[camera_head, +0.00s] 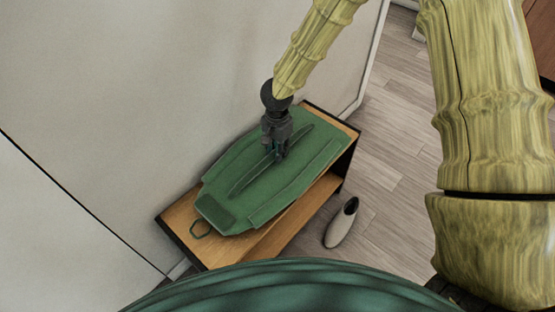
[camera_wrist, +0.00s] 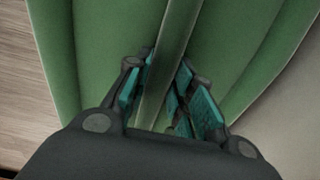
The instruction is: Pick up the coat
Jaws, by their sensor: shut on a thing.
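The green coat (camera_head: 293,183) lies spread flat on top of a low wooden bench (camera_head: 181,217) against the wall. A raised strip of its cloth runs lengthwise along its middle. My gripper (camera_head: 277,153) points down at the coat's middle. In the wrist view my gripper (camera_wrist: 172,100) has its teal-padded fingers on both sides of a raised fold of the coat (camera_wrist: 90,60), shut on it. The coat still rests on the bench. The fingertips are partly hidden by the fold.
The bench has an open lower space and dark edges. A white shoe-like object with a dark opening (camera_head: 341,223) lies on the wood floor (camera_head: 385,130) right of the bench. The pale wall (camera_head: 120,100) stands close behind the bench. Floor right of the bench is mostly clear.

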